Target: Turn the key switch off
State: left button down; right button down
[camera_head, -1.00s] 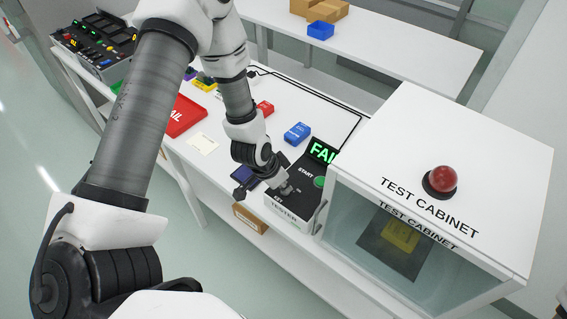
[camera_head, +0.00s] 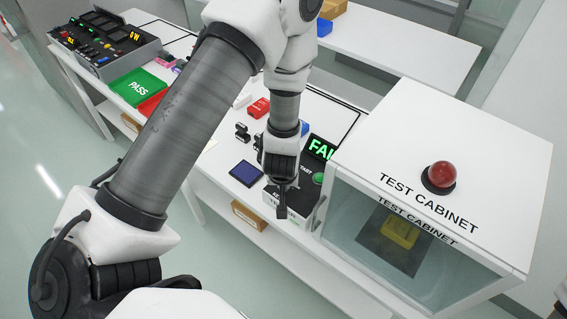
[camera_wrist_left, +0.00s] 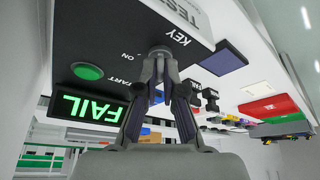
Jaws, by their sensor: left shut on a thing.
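The tester box (camera_head: 300,217) stands beside the test cabinet, and its screen (camera_head: 321,147) reads FAIL in green. My left gripper (camera_head: 282,212) points down onto the tester's top, hiding the key switch in the head view. In the left wrist view, my left gripper (camera_wrist_left: 160,62) is shut on the key switch (camera_wrist_left: 160,48), a round grey part beside the KEY label. An ON mark sits beside it. The fingers cover most of the key, so I cannot tell its exact angle. The green START button (camera_wrist_left: 87,71) is beside it.
The test cabinet (camera_head: 459,160) with a red dome lamp (camera_head: 442,175) stands close on the right. A dark blue pad (camera_head: 246,173) and small black parts (camera_head: 242,132) lie left of the tester. A green PASS tray (camera_head: 139,87) is farther left.

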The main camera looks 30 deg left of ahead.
pick_arm(q)
jog(key=shift+n+y+p, duration=0.3)
jog(key=shift+n+p, duration=0.05)
jog(key=shift+n, duration=0.45)
jog(key=c, duration=1.3)
grip_release()
jog(key=v, duration=1.2)
jog(key=shift+w+d, duration=0.15)
jog(key=shift+w, duration=0.1)
